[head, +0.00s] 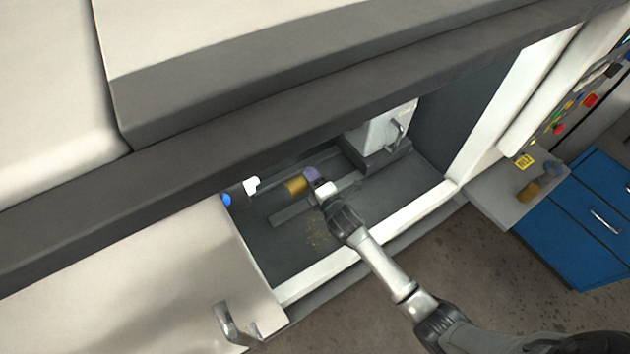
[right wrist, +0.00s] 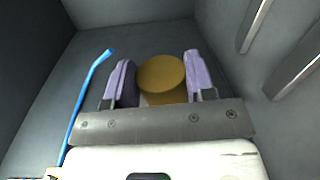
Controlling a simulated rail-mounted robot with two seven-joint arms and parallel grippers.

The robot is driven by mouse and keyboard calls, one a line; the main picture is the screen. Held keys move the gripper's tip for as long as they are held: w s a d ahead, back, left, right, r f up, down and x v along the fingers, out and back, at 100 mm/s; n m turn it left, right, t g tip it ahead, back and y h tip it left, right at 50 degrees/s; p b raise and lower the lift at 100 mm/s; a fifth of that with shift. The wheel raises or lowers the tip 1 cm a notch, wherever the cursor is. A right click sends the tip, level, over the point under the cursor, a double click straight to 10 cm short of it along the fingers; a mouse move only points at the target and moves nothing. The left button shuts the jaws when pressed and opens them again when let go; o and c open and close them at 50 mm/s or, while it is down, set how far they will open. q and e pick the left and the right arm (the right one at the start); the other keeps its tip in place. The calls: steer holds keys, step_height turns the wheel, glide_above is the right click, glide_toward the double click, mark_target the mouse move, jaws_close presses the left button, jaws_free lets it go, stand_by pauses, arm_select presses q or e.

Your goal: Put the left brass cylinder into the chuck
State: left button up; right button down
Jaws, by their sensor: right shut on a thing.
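A brass cylinder (head: 296,185) is inside the open machine chamber, held off its floor. My right gripper (head: 311,176) has its purple fingers on it. In the right wrist view the round end of the brass cylinder (right wrist: 161,73) sits between the two purple fingers of the right gripper (right wrist: 158,82). A second brass cylinder (head: 529,191) stands on the grey ledge at the right, outside the machine. The chuck cannot be made out clearly; the left end of the chamber is largely hidden by the door and the dark housing. My left gripper is not in view.
A white block with a handle (head: 380,130) stands at the chamber's right back. A white piece (head: 251,185) and a blue part (head: 226,199) show at the left. A blue hose (right wrist: 85,95) runs beside the gripper. The sliding door (head: 150,275) covers the left front.

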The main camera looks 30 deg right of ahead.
steer(key=shift+w+a+r+m, duration=0.1)
steer(key=shift+a+r+m, duration=0.15)
steer(key=shift+m, duration=0.35)
steer(key=shift+w+a+f+b, duration=0.1)
steer(key=shift+w+a+b, duration=0.1)
steer(key=shift+w+b, duration=0.55)
steer(key=shift+w+a+b, duration=1.2)
steer(key=shift+w+b, duration=2.7)
steer(key=shift+w, duration=1.3)
arm_select(q)
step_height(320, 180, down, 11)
steer(key=b, duration=0.2)
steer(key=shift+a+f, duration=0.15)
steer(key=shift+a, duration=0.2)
arm_select(e)
steer(key=a, duration=0.6)
steer(key=shift+a, duration=0.3)
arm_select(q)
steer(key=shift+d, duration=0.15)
arm_select(e)
steer(key=shift+s+a, duration=0.1)
